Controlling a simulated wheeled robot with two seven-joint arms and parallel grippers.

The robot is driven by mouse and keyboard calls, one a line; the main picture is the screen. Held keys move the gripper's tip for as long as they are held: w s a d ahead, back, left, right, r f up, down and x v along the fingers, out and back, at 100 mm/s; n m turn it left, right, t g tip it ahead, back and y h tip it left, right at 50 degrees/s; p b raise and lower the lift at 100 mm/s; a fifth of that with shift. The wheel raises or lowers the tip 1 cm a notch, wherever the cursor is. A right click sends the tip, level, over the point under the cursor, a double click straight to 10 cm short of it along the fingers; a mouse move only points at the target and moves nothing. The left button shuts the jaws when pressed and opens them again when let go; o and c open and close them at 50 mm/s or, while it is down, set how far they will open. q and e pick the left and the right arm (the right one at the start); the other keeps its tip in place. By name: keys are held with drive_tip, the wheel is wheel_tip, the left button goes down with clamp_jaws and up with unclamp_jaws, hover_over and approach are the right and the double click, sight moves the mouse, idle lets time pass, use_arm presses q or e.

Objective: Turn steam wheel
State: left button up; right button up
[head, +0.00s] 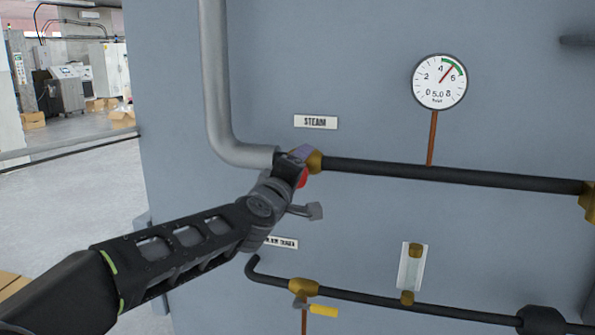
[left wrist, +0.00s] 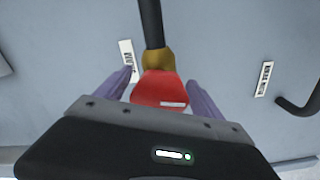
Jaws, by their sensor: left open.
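The steam wheel is red (left wrist: 161,88) and sits on a brass fitting (left wrist: 157,58) at the end of the black pipe. In the head view only a small red part of the wheel (head: 303,177) shows, below the STEAM label (head: 315,122); my left gripper hides the rest. My left gripper (head: 303,155) is at the wheel. In the left wrist view its two purple-grey fingers (left wrist: 163,93) are open, one on each side of the wheel. I cannot tell whether they touch it. My right gripper is not in view.
A grey pipe (head: 216,80) comes down beside the wheel. A round gauge (head: 440,82) stands above the black pipe (head: 450,176). Below are a lower pipe and a yellow-handled valve (head: 323,310). Open floor (head: 75,185) lies left of the grey panel.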

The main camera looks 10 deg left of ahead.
use_arm(q)
drive_tip(key=s, duration=0.7)
drive_tip(key=shift+s+a+b, duration=0.25)
drive_tip(key=shift+b, duration=0.05)
